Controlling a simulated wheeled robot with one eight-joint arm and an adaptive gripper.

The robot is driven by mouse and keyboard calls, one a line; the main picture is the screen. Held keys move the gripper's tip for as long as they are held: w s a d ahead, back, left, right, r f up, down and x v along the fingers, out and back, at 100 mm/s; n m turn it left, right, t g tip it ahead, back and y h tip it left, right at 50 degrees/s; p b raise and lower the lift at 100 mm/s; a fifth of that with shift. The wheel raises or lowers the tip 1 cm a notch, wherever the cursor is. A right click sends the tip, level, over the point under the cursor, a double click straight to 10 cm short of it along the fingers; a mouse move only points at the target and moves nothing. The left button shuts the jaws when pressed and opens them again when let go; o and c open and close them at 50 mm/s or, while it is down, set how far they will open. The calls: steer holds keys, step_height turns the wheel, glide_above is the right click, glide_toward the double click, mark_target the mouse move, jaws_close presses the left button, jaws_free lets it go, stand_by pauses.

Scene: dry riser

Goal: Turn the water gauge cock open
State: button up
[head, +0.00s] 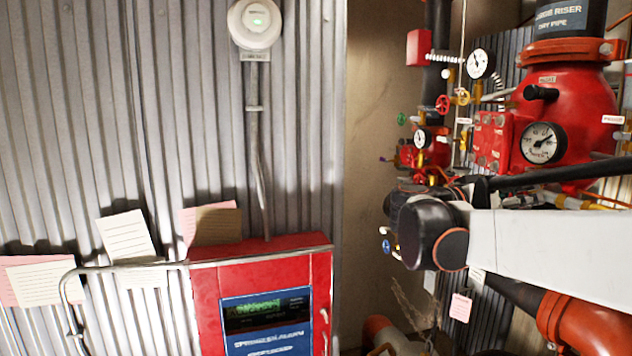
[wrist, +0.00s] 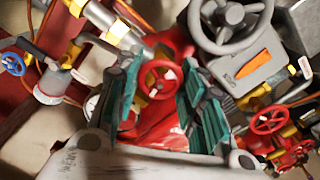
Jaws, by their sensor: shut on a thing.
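In the wrist view my gripper (wrist: 160,92) has its teal-padded fingers on either side of a small red handwheel (wrist: 161,68). It is shut on this wheel, though the exact contact at the pads is hard to see. I cannot read a label that tells whether this wheel is the water gauge cock. In the head view my arm reaches in from the right and hides the gripper and whatever it holds.
Close around the fingers are a grey handwheel (wrist: 230,22), a blue handwheel (wrist: 14,63) and another red handwheel (wrist: 271,121). The large red riser valve (head: 570,105) with its gauge (head: 542,143) stands at right. A red cabinet (head: 205,290) stands at lower middle.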

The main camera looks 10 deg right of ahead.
steer(key=shift+n, duration=0.4)
steer(key=o, duration=1.1)
steer(key=shift+a, duration=0.1)
